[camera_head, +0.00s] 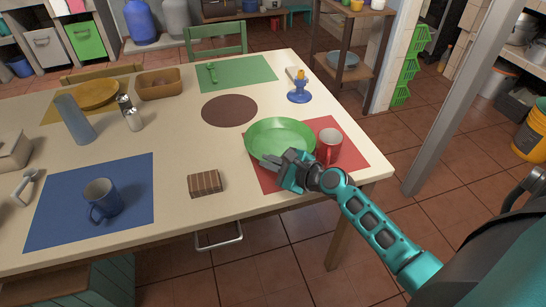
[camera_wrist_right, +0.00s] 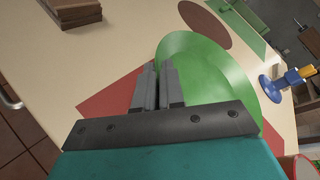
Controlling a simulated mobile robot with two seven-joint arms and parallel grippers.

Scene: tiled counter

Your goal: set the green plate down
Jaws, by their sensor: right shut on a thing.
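The green plate (camera_head: 281,137) is over the red placemat (camera_head: 350,162) at the right side of the table. My right gripper (camera_head: 288,165) is shut on the plate's near rim. In the right wrist view the two fingers (camera_wrist_right: 159,88) pinch the rim of the plate (camera_wrist_right: 205,72), which looks nearly level. I cannot tell whether the plate touches the mat or is slightly above it. A red mug (camera_head: 329,146) stands on the same mat, close to the right of the plate. My left gripper is not in view.
A blue candle holder (camera_head: 299,94) stands behind the plate. A brown round mat (camera_head: 229,110) lies to its left, and a striped wooden block (camera_head: 205,183) near the front edge. A blue mug (camera_head: 101,198) sits on a blue placemat (camera_head: 60,220) at left.

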